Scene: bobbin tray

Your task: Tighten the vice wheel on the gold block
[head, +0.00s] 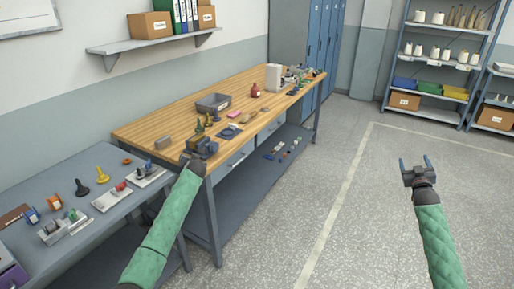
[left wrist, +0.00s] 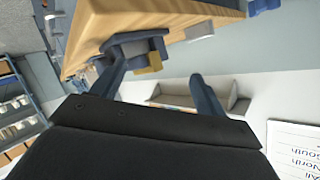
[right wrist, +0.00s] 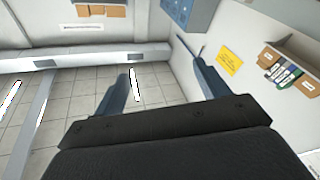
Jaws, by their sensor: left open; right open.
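The blue-grey vice (head: 205,146) is at the front left corner of the wooden workbench, partly hidden by my left gripper. In the left wrist view the vice (left wrist: 130,43) appears ahead of the fingers, with the gold block (left wrist: 150,62) at it. I cannot tell how tightly the jaws meet the block, and I cannot make out the wheel. My left gripper (head: 196,160) is close to the vice; in its wrist view its fingers (left wrist: 160,82) are apart with nothing between them. My right gripper (head: 415,163) is open and empty over the floor, far right of the bench.
The wooden workbench (head: 155,126) holds a grey bin (head: 213,103), a red bottle (head: 255,91) and small parts. A lower grey table (head: 78,243) with several fixtures stands at the left. Shelving (head: 450,70) stands at the back right. The floor at the right is clear.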

